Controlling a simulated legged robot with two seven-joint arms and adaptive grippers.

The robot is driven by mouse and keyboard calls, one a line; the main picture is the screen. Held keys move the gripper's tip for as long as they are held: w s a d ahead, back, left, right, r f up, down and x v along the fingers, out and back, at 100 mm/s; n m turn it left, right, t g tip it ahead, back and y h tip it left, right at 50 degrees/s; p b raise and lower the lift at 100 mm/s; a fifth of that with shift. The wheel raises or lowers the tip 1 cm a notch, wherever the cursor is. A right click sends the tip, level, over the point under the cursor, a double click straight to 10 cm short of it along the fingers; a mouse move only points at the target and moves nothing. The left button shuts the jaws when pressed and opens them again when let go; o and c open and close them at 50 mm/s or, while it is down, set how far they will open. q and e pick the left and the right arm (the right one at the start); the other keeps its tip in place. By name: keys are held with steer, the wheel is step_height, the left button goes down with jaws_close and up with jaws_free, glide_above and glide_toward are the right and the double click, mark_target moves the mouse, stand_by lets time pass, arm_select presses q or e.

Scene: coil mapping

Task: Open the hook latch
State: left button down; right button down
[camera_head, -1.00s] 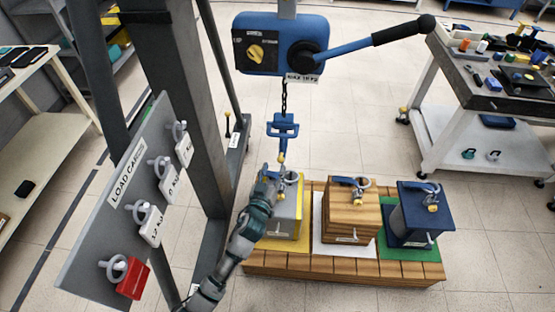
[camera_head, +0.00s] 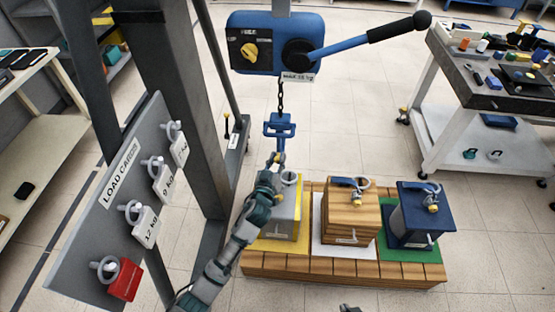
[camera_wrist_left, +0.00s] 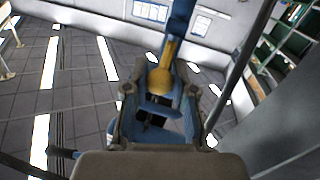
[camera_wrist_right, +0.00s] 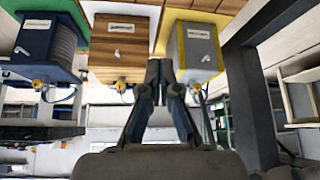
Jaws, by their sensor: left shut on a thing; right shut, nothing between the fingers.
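A blue hook (camera_head: 279,125) hangs on a dark chain below the blue hoist. A yellow rounded piece (camera_wrist_left: 160,80) shows at its lower part in the left wrist view. My left gripper (camera_head: 273,172) is at the hook's lower end, above the grey and yellow box, and shut on a small part there, seemingly the hook latch (camera_wrist_left: 158,110). Its fingers partly hide that part, so how far the latch stands open cannot be told. My right gripper (camera_wrist_right: 165,80) is shut and empty; only its tip shows at the bottom of the head view.
The grey and yellow box (camera_head: 285,223), a wooden box (camera_head: 350,215) and a blue box (camera_head: 412,225) stand on a pallet (camera_head: 340,268). The hoist (camera_head: 265,45) has a long lever. A load-card board (camera_head: 85,235) and a dark column (camera_head: 165,120) stand left of the hook.

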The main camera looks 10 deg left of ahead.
arm_select(q)
steer(key=shift+d, duration=0.2)
arm_select(e)
steer(key=shift+d, duration=0.15)
